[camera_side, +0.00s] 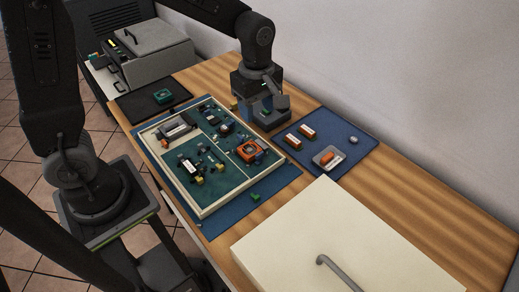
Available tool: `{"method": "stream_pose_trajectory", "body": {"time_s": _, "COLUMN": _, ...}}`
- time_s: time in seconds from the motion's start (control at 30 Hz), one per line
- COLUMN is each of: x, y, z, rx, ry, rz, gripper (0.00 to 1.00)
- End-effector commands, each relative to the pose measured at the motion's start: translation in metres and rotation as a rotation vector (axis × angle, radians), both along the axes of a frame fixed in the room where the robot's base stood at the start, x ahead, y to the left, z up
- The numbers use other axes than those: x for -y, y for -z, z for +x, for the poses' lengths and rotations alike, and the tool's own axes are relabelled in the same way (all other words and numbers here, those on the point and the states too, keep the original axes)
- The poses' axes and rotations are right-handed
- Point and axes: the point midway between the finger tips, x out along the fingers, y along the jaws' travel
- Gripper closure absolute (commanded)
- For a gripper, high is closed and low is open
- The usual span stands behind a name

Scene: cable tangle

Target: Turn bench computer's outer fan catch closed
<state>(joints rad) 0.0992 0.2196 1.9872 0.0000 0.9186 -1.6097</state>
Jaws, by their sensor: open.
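The bench computer is a green board (186,177) in a shallow cream-framed tray on a blue mat. An orange square part with a dark round centre (249,151), which looks like the fan, sits at the board's right side. Its outer catch is too small to make out, so I cannot tell how it is turned. My gripper (264,114) points down just beyond the tray's back right edge, behind the orange part and apart from it. Its fingers are open; the space between them is partly hidden, and I see nothing held.
A large cream panel with a grey handle (345,240) covers the front right. A black mat (150,103) lies at back left. A wall runs behind.

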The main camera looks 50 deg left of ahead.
Motion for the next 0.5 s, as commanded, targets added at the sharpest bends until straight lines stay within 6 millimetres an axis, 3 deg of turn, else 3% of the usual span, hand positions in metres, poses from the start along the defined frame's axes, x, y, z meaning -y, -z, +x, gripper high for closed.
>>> {"method": "stream_pose_trajectory", "body": {"time_s": 0.27, "x": 0.002, "y": 0.024, "z": 0.004, "rx": -0.021, "ry": -0.062, "rz": 0.001, "gripper": 0.47}}
{"method": "stream_pose_trajectory", "body": {"time_s": 0.5, "x": 0.002, "y": 0.071, "z": 0.003, "rx": -0.023, "ry": -0.060, "rz": 0.001, "gripper": 0.47}}
